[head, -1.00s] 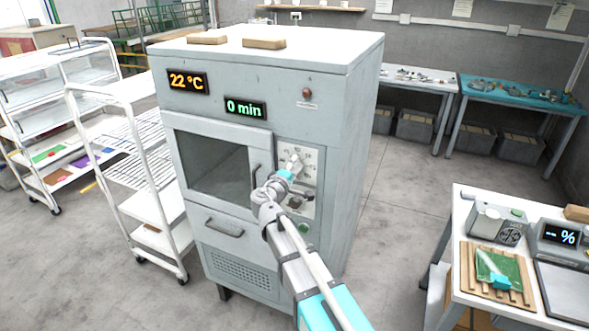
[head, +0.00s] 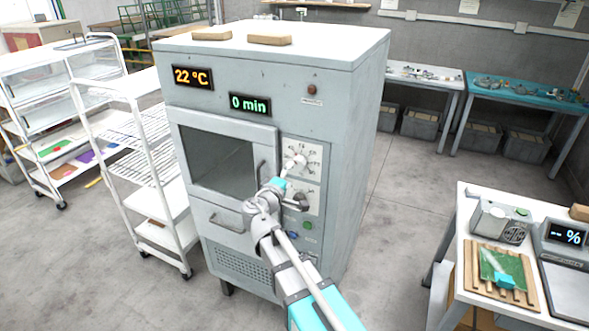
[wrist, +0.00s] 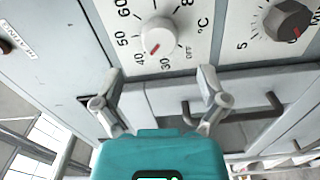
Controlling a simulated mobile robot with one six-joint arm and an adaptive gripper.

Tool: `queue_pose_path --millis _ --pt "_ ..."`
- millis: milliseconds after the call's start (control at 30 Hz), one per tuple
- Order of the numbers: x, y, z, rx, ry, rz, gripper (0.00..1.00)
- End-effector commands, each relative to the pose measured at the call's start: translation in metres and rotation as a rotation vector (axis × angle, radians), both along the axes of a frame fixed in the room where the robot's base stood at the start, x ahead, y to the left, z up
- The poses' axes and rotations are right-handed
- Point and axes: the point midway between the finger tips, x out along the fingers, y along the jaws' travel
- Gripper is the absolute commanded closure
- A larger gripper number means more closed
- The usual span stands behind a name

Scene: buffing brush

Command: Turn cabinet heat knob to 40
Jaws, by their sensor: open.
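The cabinet (head: 350,110) is a tall grey box with a white dial panel. Its heat knob (wrist: 158,36) is a round white knob with a red mark, on a scale with °C, OFF and numbers from 30 upward. In the wrist view the red mark points between 30 and 40. In the head view the knob (head: 297,161) is partly beside my gripper (head: 287,176). In the wrist view my gripper (wrist: 160,73) is open and empty, with its fingertips apart from the knob, below it in the picture. The temperature display (head: 192,77) reads 22 °C.
A dark minutes knob (wrist: 288,20) is right of the heat knob. The time display (head: 249,104) reads 0 min. The cabinet door handle (head: 261,174) is left of my gripper. A white rack (head: 150,150) stands left, a table (head: 460,215) right.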

Motion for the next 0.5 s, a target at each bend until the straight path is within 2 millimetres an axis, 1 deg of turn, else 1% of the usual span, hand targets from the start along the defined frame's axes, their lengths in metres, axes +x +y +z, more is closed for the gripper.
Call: queue_pose_path --millis 33,200,333,500 --pt "-0.011 0.002 0.0 0.0 0.0 0.002 0.07" --pt "-0.034 0.011 0.0 0.0 0.001 0.002 0.07" --pt "-0.045 0.015 0.0 0.0 0.001 0.0 0.07" --pt "-0.053 0.019 0.0 0.0 0.001 0.001 0.07"
